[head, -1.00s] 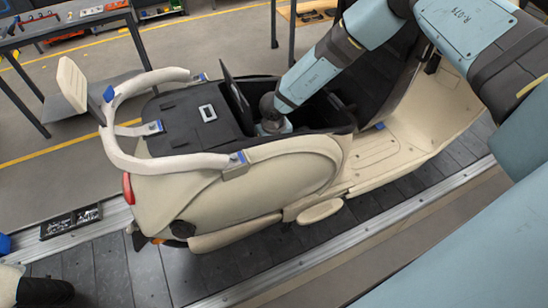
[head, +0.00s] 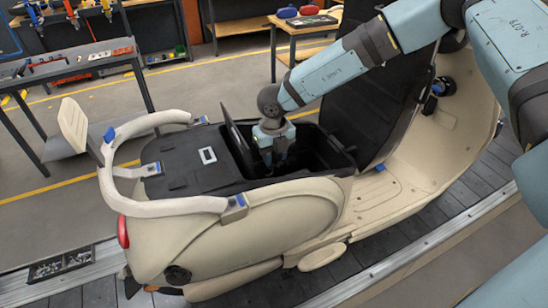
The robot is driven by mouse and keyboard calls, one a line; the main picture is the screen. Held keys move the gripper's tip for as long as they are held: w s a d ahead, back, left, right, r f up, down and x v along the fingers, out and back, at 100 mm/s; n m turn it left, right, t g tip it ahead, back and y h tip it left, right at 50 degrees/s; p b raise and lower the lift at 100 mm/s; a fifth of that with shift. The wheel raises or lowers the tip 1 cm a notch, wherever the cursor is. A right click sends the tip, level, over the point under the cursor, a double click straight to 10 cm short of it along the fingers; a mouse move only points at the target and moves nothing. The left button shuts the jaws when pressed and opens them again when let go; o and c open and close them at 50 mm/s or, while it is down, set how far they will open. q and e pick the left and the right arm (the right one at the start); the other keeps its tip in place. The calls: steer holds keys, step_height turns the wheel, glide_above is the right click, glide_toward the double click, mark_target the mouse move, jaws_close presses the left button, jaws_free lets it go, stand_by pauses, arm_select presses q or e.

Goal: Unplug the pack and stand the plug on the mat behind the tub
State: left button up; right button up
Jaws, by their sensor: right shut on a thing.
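A cream scooter body (head: 235,235) stands on the slat conveyor with its dark tub (head: 325,155) open. My right gripper (head: 279,160) reaches down into the rear part of the tub, its fingers low and partly hidden. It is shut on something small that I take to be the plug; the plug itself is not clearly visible. The pack is not clearly visible inside the dark tub. The black mat (head: 180,178) lies on the rear deck behind the tub and bears a white-framed rectangle (head: 208,155). My left gripper is out of view.
A thin dark flap (head: 238,140) stands upright between mat and tub, close to my right gripper. A large black panel (head: 370,95) rises at the tub's front. A cream grab rail (head: 165,207) surrounds the mat. The mat looks clear.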

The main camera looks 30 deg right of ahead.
steer(key=shift+r+p, duration=0.35)
steer(key=shift+r, duration=0.35)
steer(key=shift+r+p, duration=0.65)
steer(key=shift+r, duration=0.45)
steer(key=shift+r, duration=0.1)
steer(key=shift+r, duration=0.25)
steer(key=shift+r, duration=3.25)
steer(key=shift+r, duration=0.1)
step_height(320, 180, up, 9)
